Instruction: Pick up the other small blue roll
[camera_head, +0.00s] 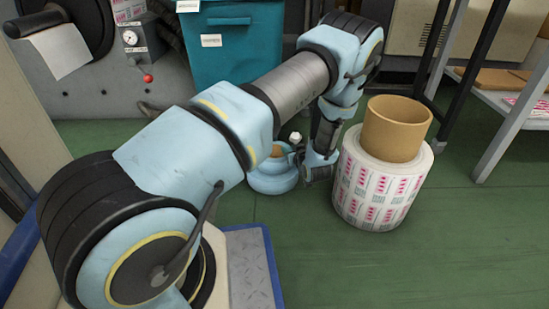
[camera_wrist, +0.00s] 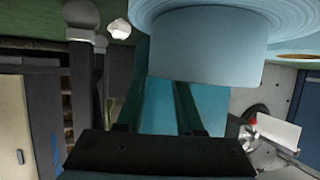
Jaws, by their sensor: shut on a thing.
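A small light-blue roll (camera_head: 272,182) shows low over the green floor in the head view, with a tan core, partly hidden behind my arm. In the wrist view a blue roll (camera_wrist: 215,50) fills the upper middle, at the ends of my fingers. My gripper (camera_wrist: 180,85) is shut on this roll. In the head view my gripper (camera_head: 300,165) is beside the roll, its fingertips mostly hidden. I cannot tell whether the roll touches the floor.
A large printed label roll (camera_head: 378,190) stands close right of my gripper, with a tan cardboard core (camera_head: 396,128) on top. A teal bin (camera_head: 235,45) stands behind. A grey-legged table (camera_head: 510,115) is at the right. The front right floor is clear.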

